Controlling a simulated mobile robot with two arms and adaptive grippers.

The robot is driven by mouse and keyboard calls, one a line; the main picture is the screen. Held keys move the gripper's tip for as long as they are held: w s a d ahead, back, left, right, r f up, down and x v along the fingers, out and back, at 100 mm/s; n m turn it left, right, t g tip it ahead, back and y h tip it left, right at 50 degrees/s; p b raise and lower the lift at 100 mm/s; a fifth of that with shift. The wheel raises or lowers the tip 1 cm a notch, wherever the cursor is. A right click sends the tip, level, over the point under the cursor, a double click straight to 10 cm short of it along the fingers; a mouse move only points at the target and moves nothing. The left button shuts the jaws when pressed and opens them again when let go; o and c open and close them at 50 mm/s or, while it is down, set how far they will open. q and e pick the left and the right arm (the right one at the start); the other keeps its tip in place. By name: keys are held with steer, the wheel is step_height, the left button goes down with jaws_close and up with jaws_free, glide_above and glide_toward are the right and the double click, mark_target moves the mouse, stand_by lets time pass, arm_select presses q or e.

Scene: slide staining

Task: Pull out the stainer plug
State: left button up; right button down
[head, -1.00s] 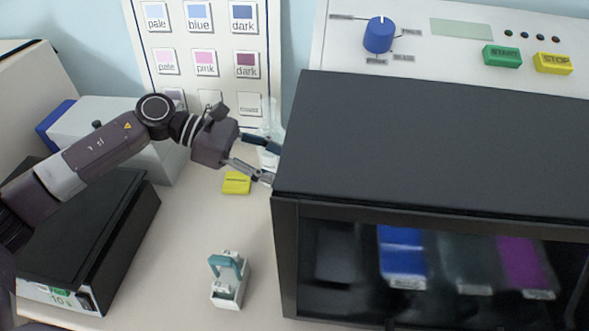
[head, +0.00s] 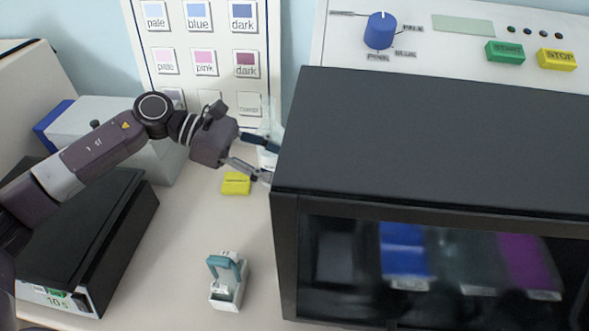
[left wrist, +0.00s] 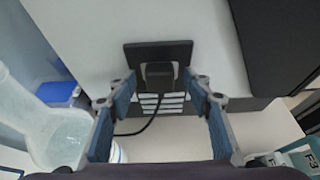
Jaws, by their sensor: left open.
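The stainer plug (left wrist: 160,76) is a black block with a black cable, seated in a dark square plate (left wrist: 158,52) on the stainer's pale side in the left wrist view. My left gripper (left wrist: 158,88) is open, with its two blue-padded fingers on either side of the plug and a gap to each side. In the head view my left gripper (head: 258,160) is at the left side of the black-fronted stainer (head: 430,140), and the plug is hidden there. My right gripper is not in view.
A translucent bottle (left wrist: 55,130) stands close on the left in the left wrist view. A yellow block (head: 236,183) and a teal-and-white holder (head: 227,280) stand on the bench. A black box (head: 90,235) is at the left. Bench between them is clear.

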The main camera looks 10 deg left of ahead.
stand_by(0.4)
arm_select(q)
jaws_close()
steer(key=shift+a+b, duration=0.2)
steer(key=shift+b, duration=0.1)
steer(key=shift+a+b, duration=1.6)
steer(key=shift+a, duration=1.2)
steer(key=shift+s+f, duration=0.1)
